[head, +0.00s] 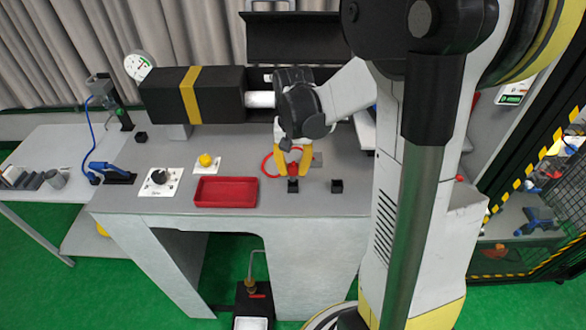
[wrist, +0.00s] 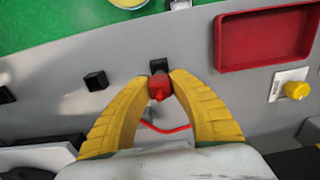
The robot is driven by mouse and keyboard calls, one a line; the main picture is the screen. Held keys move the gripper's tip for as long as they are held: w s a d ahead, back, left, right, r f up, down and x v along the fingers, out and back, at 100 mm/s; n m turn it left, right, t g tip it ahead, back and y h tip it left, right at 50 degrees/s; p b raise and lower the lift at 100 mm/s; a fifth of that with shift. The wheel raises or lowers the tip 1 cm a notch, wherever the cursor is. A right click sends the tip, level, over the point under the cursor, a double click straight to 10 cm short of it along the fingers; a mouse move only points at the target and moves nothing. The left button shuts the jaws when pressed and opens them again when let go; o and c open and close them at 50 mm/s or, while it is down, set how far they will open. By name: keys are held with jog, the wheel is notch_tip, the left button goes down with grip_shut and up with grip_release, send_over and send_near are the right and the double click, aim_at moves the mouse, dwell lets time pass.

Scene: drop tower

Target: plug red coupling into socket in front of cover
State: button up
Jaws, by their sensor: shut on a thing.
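My gripper (head: 293,167) points down over the grey bench with its yellow fingers shut on the red coupling (wrist: 159,88). A thin red hose (head: 267,164) loops beside it; part of it also shows below the coupling in the wrist view (wrist: 166,129). A small black block (head: 293,186), perhaps the socket, stands directly at the coupling's front end; it also shows in the wrist view (wrist: 158,65). I cannot tell whether the coupling is inside it or only close to it. A raised black cover (head: 290,38) stands at the back, partly hidden by my arm.
Another black block (head: 337,186) stands to the right. Bare bench lies between tray and blocks.

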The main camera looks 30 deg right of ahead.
aim_at(293, 180)
jog(key=shift+f, duration=0.35)
jog(key=shift+f+b, duration=1.25)
jog(key=shift+b, duration=0.2)
jog(key=shift+f, duration=0.25)
jog(key=o, duration=0.9)
jog(key=shift+r, duration=0.1)
notch_tip(293, 180, up, 12)
jog(key=shift+f, duration=0.1)
jog(key=shift+a+b, duration=0.1)
jog(key=shift+b, duration=0.2)
